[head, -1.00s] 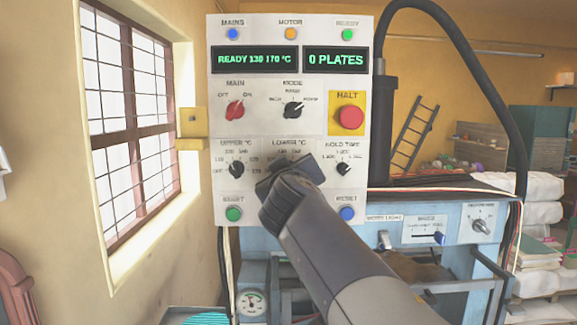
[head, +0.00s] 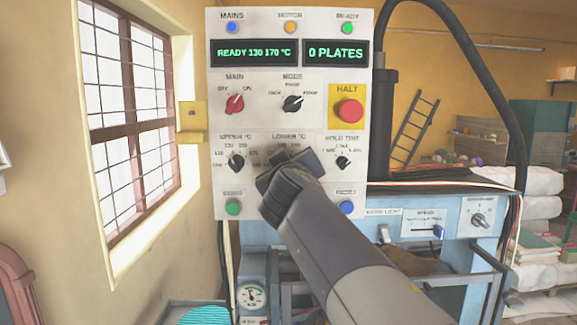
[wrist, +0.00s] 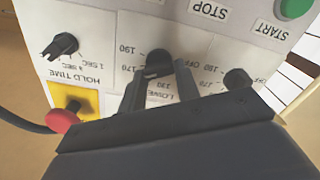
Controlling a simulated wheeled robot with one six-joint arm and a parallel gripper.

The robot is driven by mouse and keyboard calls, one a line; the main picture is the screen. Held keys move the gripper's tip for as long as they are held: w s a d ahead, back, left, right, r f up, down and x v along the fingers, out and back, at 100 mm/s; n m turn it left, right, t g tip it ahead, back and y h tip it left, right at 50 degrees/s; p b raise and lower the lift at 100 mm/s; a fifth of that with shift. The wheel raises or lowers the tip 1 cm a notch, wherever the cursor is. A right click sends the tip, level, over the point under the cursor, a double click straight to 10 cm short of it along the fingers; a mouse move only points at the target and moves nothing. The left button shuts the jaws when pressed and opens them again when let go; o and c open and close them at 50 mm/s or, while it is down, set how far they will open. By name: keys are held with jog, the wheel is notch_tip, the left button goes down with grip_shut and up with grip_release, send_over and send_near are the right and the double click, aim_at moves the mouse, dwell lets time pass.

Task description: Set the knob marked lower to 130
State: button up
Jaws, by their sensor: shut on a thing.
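The LOWER °C knob is hidden behind my gripper (head: 288,166) in the head view. In the wrist view, where the panel appears upside down, the black LOWER knob (wrist: 158,62) sits between the two fingertips of my gripper (wrist: 157,77). My gripper is shut on it. Marks for 190, 170 and 130 show around it, but its pointer is too covered to read. The green display (head: 254,53) reads READY 130 170 °C.
The UPPER °C knob (head: 236,162) is left of my gripper and the HOLD TIME knob (head: 343,163) right of it. The red HALT button (head: 349,111) is above right. The START button (head: 233,207) and RESET button (head: 347,207) lie below. A window (head: 132,120) is at left.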

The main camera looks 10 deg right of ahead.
jog(key=shift+f+n+p, duration=0.15)
jog(key=shift+n+p, duration=0.15)
jog(key=shift+n, duration=3.6)
jog(key=shift+f+n+p, duration=0.1)
jog(key=shift+n+p, duration=0.2)
jog(key=shift+n, duration=3.6)
jog(key=o, duration=1)
jog(key=shift+a, duration=0.1)
jog(key=shift+s, duration=0.1)
jog(key=b+v, duration=0.2)
jog(key=v, duration=0.8)
jog(key=shift+s+a+b, duration=0.1)
jog(key=shift+s+b, duration=0.2)
jog(key=shift+b, duration=0.05)
